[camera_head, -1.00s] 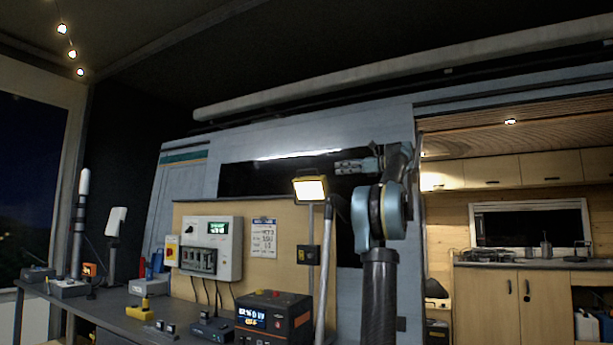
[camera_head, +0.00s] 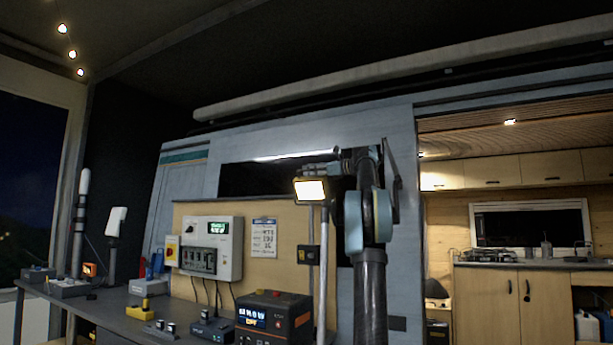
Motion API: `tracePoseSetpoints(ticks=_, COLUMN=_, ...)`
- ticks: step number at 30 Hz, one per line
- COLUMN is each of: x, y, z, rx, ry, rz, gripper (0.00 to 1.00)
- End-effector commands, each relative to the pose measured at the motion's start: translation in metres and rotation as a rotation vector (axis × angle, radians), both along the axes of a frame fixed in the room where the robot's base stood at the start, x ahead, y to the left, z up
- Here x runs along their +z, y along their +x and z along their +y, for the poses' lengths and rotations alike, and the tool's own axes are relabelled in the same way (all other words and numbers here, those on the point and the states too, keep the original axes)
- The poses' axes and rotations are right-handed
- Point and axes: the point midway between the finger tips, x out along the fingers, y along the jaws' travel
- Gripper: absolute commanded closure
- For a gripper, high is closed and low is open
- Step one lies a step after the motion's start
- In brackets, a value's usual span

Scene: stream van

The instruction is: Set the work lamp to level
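The work lamp (camera_head: 311,190) is a yellow-framed, lit white panel at the top of a thin grey pole, right of the middle of the view. Its face looks toward me and appears tilted slightly downward. My gripper (camera_head: 308,169) is just above and behind the top of the lamp, pointing left. It is small and dark here, and I cannot tell whether its fingers are apart or whether it touches the lamp. My arm rises to the right of the lamp pole.
A bench (camera_head: 110,318) at the left carries a power station (camera_head: 270,318) and several small devices. A plywood board behind it holds a grey electrical box (camera_head: 212,247) and a paper sheet (camera_head: 264,238). The blue-grey van stands behind, its open side showing cabinets (camera_head: 515,300) at the right.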

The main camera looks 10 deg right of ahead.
Motion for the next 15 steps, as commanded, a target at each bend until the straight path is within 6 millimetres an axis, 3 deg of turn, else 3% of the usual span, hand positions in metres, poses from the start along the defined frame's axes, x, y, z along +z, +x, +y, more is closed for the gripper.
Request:
tracePoseSetpoints(ticks=6, x=0.0, y=0.012, z=0.016, rx=0.001, ry=0.0, rz=0.0, gripper=0.7)
tracePoseSetpoints(ticks=15, x=0.0, y=0.014, z=0.018, rx=0.0, ry=0.0, rz=0.0, gripper=0.7)
